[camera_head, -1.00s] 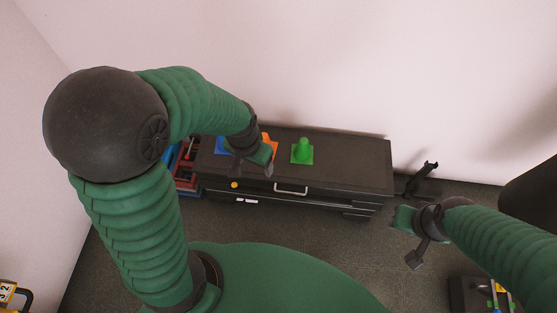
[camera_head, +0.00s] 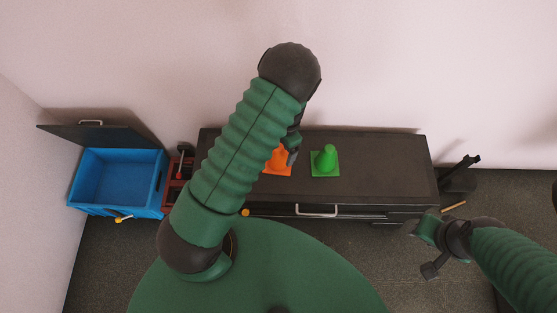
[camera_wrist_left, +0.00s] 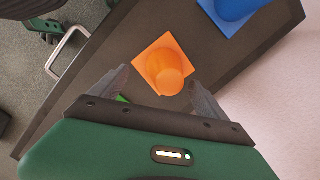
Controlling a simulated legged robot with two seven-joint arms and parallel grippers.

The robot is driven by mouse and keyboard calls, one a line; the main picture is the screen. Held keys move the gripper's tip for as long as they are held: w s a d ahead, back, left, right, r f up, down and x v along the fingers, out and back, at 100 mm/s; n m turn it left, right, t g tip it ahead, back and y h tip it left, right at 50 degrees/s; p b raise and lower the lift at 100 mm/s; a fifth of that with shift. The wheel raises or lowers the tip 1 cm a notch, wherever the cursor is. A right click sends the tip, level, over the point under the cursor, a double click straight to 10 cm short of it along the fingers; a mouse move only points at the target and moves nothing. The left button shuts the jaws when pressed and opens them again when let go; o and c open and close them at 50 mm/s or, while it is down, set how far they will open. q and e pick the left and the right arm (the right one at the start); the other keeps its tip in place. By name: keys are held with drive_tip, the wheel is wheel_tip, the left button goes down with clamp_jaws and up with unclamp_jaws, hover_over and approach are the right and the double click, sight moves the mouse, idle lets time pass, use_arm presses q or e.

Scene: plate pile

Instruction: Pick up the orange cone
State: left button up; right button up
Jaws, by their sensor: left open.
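The orange cone (camera_head: 280,158) stands on the dark cabinet, partly hidden by my left arm in the head view. In the left wrist view the orange cone (camera_wrist_left: 166,70) lies just ahead of and between the spread fingers. My left gripper (camera_head: 291,150) is open and empty; its fingers (camera_wrist_left: 158,90) also show in the left wrist view, with no clear contact with the cone. My right gripper (camera_head: 424,250) is at the right of the head view, away from the cabinet, with its fingers spread apart.
A green cone (camera_head: 325,161) stands right of the orange one on the cabinet (camera_head: 385,160). A blue cone (camera_wrist_left: 236,8) shows in the left wrist view. An open blue box (camera_head: 115,180) and a red rack (camera_head: 178,180) stand left of the cabinet. The cabinet's right part is clear.

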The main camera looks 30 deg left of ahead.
sight(276, 166)
use_arm(q)
wheel_tip(276, 166, down, 2)
drive_tip(key=shift+s+b, duration=0.15)
drive_tip(key=shift+b, duration=0.4)
drive_tip(key=f, duration=0.1)
drive_tip(key=a+f, duration=0.1)
drive_tip(key=f+b, duration=0.1)
drive_tip(key=shift+s+a+f, duration=0.15)
drive_tip(key=shift+a+f, duration=0.15)
drive_tip(key=shift+a, duration=0.1)
drive_tip(key=shift+a+f, duration=0.2)
drive_tip(key=shift+d+r, duration=0.2)
drive_tip(key=shift+c, duration=0.4)
drive_tip(key=shift+d+r, duration=0.15)
drive_tip(key=shift+d, duration=0.25)
drive_tip(key=c, duration=0.5)
drive_tip(key=shift+c, duration=1)
drive_tip(key=shift+a, duration=0.35)
drive_tip(key=c, duration=0.8)
drive_tip(key=shift+c, duration=0.2)
use_arm(e)
wheel_tip(276, 166, down, 2)
drive_tip(key=shift+s+a+f, duration=0.1)
